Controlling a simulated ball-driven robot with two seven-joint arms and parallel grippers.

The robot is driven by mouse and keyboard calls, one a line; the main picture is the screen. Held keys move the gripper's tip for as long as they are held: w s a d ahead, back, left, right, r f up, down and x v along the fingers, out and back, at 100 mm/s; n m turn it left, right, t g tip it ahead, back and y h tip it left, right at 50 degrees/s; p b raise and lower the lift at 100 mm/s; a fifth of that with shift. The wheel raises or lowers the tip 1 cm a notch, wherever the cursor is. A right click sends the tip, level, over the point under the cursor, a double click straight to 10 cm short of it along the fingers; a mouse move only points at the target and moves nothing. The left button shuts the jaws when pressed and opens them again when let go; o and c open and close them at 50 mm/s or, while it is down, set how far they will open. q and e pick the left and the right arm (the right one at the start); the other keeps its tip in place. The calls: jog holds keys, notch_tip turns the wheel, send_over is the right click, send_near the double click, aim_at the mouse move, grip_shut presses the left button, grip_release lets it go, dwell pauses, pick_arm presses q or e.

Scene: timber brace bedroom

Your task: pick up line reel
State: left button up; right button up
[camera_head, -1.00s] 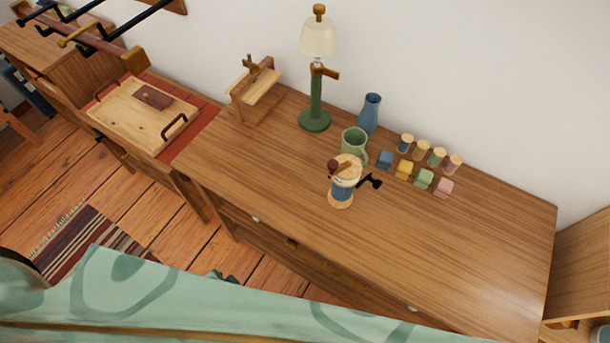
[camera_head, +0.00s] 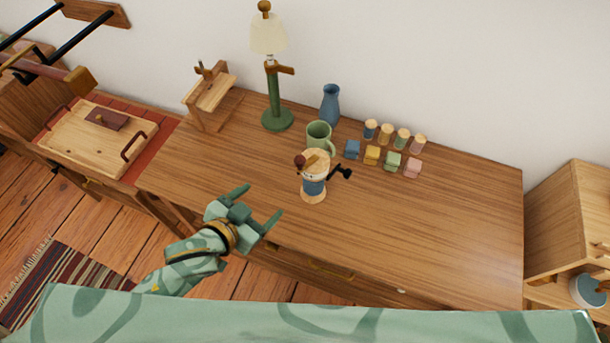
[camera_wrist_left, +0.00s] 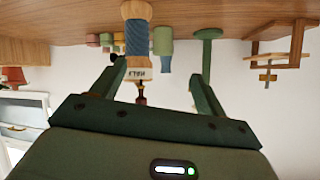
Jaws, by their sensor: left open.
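The line reel (camera_head: 314,187) stands upright on the wooden desk, with blue line on a pale wooden spool, a dark side crank and a brown knob on top. My left gripper (camera_head: 258,207) is open and empty near the desk's front edge, to the left of the reel and apart from it. In the left wrist view, which is upside down, the reel (camera_wrist_left: 138,40) shows beyond the fingers, nearer the left one; the open jaws (camera_wrist_left: 155,85) hold nothing. My right gripper is not in view.
A green mug (camera_head: 318,137) stands close behind the reel, with a blue vase (camera_head: 330,104) and a green lamp (camera_head: 276,118) farther back. Small coloured blocks (camera_head: 371,155) and spools (camera_head: 386,133) stand to the right. The desk's right part (camera_head: 440,230) is clear.

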aim_at(307, 183)
pick_arm(q)
jog(key=w+d+f+h+b, duration=0.1)
jog(key=w+d+f, duration=0.1)
jog(key=w+d+f+h+b, duration=0.1)
jog(key=w+d, duration=0.1)
jog(key=d, duration=0.1)
jog(key=w+d+f+b, duration=0.1)
jog(key=w+d+f, duration=0.1)
jog(key=w+d, duration=0.1)
jog(key=shift+f+h, duration=0.35)
jog(key=shift+h, duration=0.05)
jog(key=b+x, duration=0.2)
jog(key=x, duration=0.4)
jog(key=shift+w+d+r, duration=0.1)
jog(key=shift+d+r, duration=0.05)
jog(key=shift+d, duration=0.05)
jog(key=shift+r, duration=0.1)
jog(key=c, duration=1.2)
